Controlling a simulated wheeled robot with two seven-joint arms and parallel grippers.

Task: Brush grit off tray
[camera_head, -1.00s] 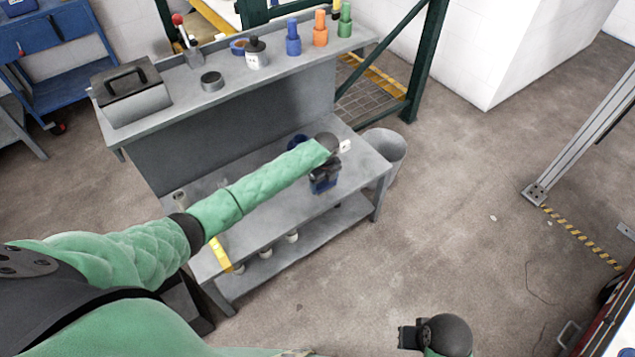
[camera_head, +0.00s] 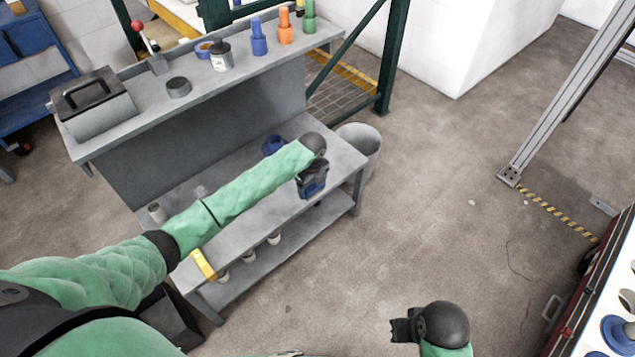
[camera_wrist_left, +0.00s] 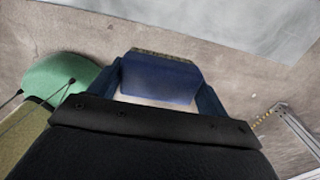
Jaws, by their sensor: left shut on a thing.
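My left gripper (camera_head: 312,188) is shut on a dark blue block, which looks like a brush, in front of the right part of the grey bench in the head view. In the left wrist view the blue brush (camera_wrist_left: 160,80) sits between the two fingers, with a tan, bristle-like strip along its far edge. Bare floor shows around it, and a grey surface (camera_wrist_left: 240,22) lies beyond it. My right gripper (camera_head: 403,328) is low in the head view, away from the bench; its jaw gap is unclear. I cannot make out a tray or grit.
The grey bench (camera_head: 342,160) has a raised back shelf (camera_head: 140,118) with a toolbox (camera_head: 92,105) and coloured bottles. A yellow object (camera_head: 203,265) is at its front left edge. A grey bin (camera_head: 362,140) stands right of it.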

